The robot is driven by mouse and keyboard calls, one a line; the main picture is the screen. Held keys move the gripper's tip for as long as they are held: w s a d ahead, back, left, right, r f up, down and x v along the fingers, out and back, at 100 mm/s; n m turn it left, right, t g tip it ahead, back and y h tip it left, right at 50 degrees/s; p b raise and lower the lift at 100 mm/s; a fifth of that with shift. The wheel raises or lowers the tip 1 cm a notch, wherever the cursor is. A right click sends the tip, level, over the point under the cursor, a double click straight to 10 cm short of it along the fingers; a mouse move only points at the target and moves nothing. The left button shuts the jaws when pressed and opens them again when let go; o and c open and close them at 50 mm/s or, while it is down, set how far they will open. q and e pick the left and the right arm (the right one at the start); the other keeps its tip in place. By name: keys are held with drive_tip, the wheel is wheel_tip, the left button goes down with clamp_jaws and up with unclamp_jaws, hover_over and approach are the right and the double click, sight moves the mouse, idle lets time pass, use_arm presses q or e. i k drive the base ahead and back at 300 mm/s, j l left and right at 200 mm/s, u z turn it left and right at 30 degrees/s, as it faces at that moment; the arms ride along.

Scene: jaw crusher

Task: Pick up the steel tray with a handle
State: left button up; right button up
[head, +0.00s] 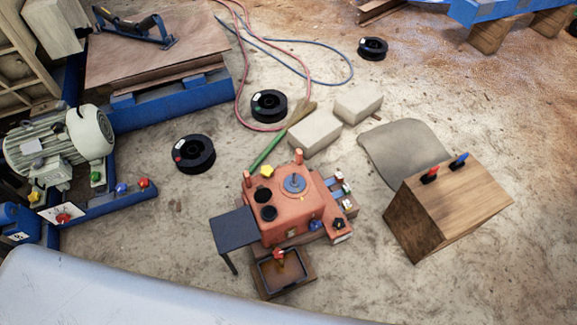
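The steel tray (296,283) is a small, dark, shallow square pan in the lower middle of the head view. A small upright handle with a red top (278,255) shows at its back edge. The tray sits on a low brown block in front of the orange jaw crusher (290,228). Neither my left nor my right gripper shows in the head view.
A dark side table (236,230) stands left of the tray. A wooden block (447,207) with red and blue pieces on top stands to the right. Black spools, pale bricks (314,134) and hoses lie behind. The floor right of the tray is clear.

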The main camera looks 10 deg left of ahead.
sight(275, 279)
drive_tip(key=k+j, duration=0.15)
drive_tip(key=k, duration=0.4)
drive_tip(key=k+j+u, duration=0.1)
drive_tip(key=k, duration=0.5)
drive_tip(key=i+j+z, duration=0.35)
drive_tip(key=i+j, duration=0.15)
drive_tip(key=i+j+z, duration=0.15)
drive_tip(key=j, duration=0.3)
drive_tip(key=i+j+z, duration=0.15)
drive_tip(key=i+j, duration=0.15)
drive_tip(key=i+j+z, duration=0.2)
drive_tip(key=j, duration=0.3)
